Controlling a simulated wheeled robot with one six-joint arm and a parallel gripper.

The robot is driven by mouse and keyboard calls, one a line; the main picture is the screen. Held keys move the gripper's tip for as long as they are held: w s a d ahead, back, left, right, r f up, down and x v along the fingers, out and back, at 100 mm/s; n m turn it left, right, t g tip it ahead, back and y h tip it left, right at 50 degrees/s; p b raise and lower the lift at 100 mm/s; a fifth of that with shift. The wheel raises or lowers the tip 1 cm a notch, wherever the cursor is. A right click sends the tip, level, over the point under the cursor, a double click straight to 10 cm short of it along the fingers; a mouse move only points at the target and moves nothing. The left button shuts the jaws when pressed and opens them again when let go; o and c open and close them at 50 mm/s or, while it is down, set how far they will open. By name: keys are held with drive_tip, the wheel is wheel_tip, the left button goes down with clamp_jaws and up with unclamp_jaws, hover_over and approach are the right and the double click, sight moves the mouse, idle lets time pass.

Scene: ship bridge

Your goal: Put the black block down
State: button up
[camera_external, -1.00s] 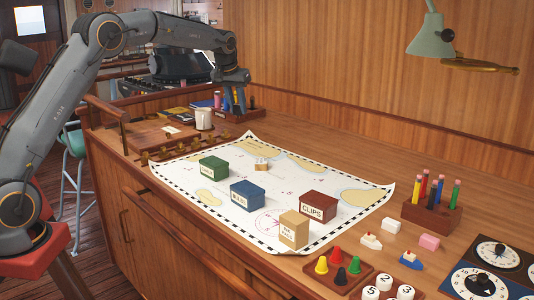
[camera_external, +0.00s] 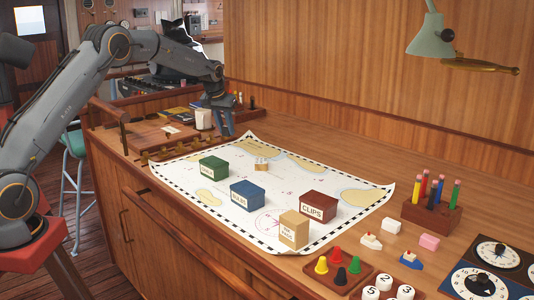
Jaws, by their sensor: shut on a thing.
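My gripper (camera_external: 223,126) is low over the far left part of the wooden counter, just beyond the chart's back left corner and beside a white cup. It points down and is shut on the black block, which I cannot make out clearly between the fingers. I cannot tell whether the block touches the counter.
The chart (camera_external: 215,168) carries a green box (camera_external: 213,167), blue box (camera_external: 246,196), red box (camera_external: 318,206), tan box (camera_external: 294,231) and small tan item (camera_external: 261,164). The white cup (camera_external: 203,119) stands left of my gripper. A pen rack (camera_external: 432,211) stands at right.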

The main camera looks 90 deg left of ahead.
sight(225, 135)
drive_tip(key=shift+f+p, duration=0.7)
drive_tip(key=shift+f, duration=1.9)
drive_tip(key=shift+f, duration=0.1)
drive_tip(key=o, duration=1)
drive_tip(key=shift+r, duration=0.35)
drive_tip(key=b+v, duration=0.3)
drive_tip(key=v, duration=0.8)
drive_tip(key=shift+s+d+r, duration=0.15)
drive_tip(key=shift+d+r, duration=0.1)
drive_tip(key=shift+d, duration=0.1)
